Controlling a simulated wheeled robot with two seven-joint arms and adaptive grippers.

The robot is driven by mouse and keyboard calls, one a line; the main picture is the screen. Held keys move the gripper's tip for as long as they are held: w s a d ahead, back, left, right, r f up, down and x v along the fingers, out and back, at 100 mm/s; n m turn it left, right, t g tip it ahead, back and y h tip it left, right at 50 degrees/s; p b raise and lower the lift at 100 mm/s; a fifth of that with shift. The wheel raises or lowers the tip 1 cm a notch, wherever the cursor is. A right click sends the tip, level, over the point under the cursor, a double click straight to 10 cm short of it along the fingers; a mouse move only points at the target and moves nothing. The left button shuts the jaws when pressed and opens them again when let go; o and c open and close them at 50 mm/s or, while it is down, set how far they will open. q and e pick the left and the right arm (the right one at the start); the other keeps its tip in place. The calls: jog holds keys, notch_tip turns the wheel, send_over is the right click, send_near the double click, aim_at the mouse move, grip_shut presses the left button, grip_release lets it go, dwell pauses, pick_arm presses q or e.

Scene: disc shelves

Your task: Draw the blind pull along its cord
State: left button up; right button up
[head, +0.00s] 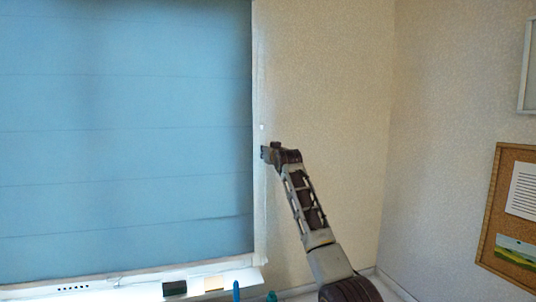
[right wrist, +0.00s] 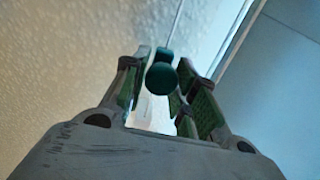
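The blue blind (head: 125,130) hangs at the left of the head view. In the right wrist view the dark green pull, with a round knob (right wrist: 162,78), sits between the fingers of my right gripper (right wrist: 165,92). Its thin pale cord (right wrist: 178,18) runs up from it. The fingers stand apart on both sides of the pull, and I see no clear contact. In the head view my right gripper (head: 268,153) is beside the blind's right edge, and the pull is hidden there. My left gripper is not in view.
Teal objects (head: 237,291) stand at the bottom edge. A cork board (head: 490,220) hangs on the right wall. The wall right of the blind is bare.

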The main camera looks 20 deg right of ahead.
jog(key=o, duration=0.4)
jog(key=shift+r, duration=0.35)
jog(key=shift+f, duration=0.15)
jog(key=shift+s, duration=0.15)
jog(key=s, duration=1.1)
jog(key=shift+s+a, duration=0.3)
jog(key=shift+s, duration=0.05)
jog(key=shift+f, duration=0.1)
dwell(0.5)
